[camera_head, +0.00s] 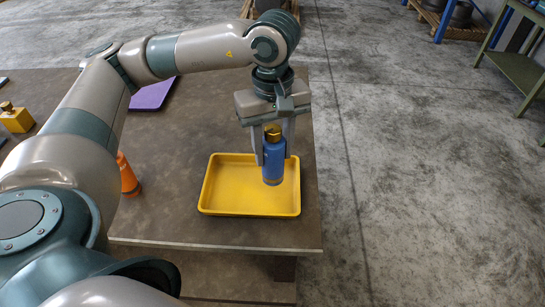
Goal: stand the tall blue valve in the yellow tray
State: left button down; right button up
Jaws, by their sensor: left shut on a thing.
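The tall blue valve (273,163) has a blue cylindrical body and a brass-coloured top. My left gripper (273,156) points down and is shut on the valve, one finger on each side. The valve is upright over the yellow tray (222,206), right of the tray's middle. I cannot tell whether its base touches the tray floor. The rest of the tray that I see is empty. My right gripper is not in view.
An orange part (128,178) stands left of the tray, partly hidden by my left arm. A yellow block with a brass top (16,119) and a purple mat (152,94) lie farther left. The table (180,226) ends just right of the tray.

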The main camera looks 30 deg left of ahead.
aim_at(273, 162)
pick_arm(q)
jog(key=shift+f, duration=0.1)
dwell(0.3)
jog(key=shift+f+p, duration=0.95)
jog(key=shift+f, duration=0.95)
jog(key=shift+f, duration=0.15)
jog(key=c, duration=1.1)
grip_release()
